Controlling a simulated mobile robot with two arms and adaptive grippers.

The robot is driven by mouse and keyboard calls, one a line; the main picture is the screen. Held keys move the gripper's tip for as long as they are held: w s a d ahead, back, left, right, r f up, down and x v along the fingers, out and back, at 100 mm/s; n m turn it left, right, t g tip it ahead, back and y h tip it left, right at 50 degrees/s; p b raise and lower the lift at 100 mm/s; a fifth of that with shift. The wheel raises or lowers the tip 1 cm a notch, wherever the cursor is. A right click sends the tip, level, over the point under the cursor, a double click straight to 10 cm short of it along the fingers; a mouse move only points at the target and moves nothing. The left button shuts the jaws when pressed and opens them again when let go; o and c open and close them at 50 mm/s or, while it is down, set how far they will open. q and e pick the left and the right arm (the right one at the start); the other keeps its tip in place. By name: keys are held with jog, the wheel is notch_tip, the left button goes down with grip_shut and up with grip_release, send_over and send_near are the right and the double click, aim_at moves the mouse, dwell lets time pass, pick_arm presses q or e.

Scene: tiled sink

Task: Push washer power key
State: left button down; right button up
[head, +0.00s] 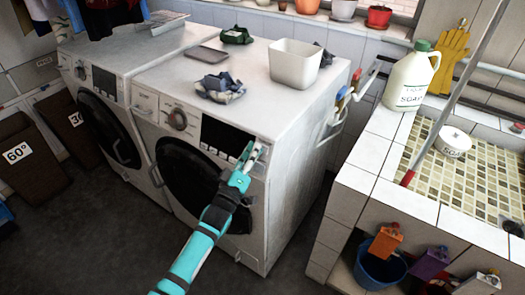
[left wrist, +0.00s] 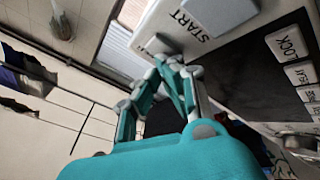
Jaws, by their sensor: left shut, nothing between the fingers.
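The white washer on the right (head: 290,165) has a black display panel (head: 222,136) with keys at its upper front right. My left gripper (head: 248,154) is at the right end of this panel, its fingers shut and empty. In the left wrist view, the fingertips (left wrist: 172,64) are close to a small grey key (left wrist: 157,46) beside the big START key (left wrist: 222,12). I cannot tell whether they touch it. No power label is readable. A LOCK key (left wrist: 287,42) sits farther right. My right gripper is not in view.
A second washer (head: 105,70) stands on the left. A tiled sink counter (head: 360,160) with a white jug (head: 408,78) stands to the right. Dark floor is free in front.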

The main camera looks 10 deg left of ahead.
pick_arm(q)
jog(key=shift+w, duration=0.1)
dwell(0.4)
jog(key=shift+s+a+r+p, duration=0.15)
jog(key=shift+s+p, duration=0.3)
jog(key=shift+s, duration=0.1)
jog(key=s+a+r+p, duration=0.2)
jog(key=s+p, duration=0.2)
jog(key=s, duration=0.1)
jog(key=shift+s+p, duration=0.2)
jog(key=shift+p, duration=0.15)
jog(key=shift+f, duration=0.1)
dwell(1.3)
